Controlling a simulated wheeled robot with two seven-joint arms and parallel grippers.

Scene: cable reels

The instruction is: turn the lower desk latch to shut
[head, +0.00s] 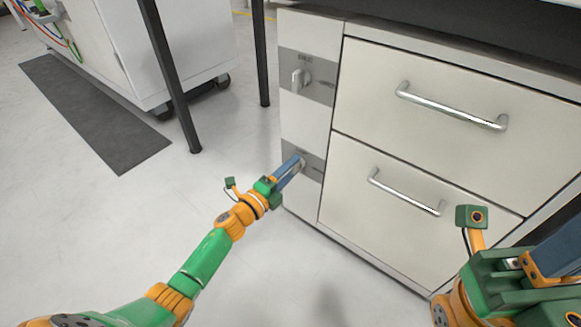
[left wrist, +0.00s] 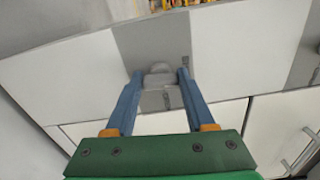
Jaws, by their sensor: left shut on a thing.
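The lower desk latch (head: 303,163) is a small light-grey knob on a grey plate (head: 314,172), low on the narrow left panel of the white desk cabinet. In the left wrist view the latch knob (left wrist: 158,76) sits between the two blue fingers. My left gripper (head: 299,164) reaches it from the lower left and is shut on it. In the head view the fingers hide most of the knob, so its exact turn is hard to tell. My right gripper (head: 560,255) is partly in view at the lower right, away from the latch; its fingertips are cut off.
An upper latch (head: 300,78) with an upright knob sits above on the same panel. Two drawers with metal handles (head: 450,107) (head: 405,193) are to the right. Black table legs (head: 172,75) and a dark floor mat (head: 95,115) are at the left. The floor in front is clear.

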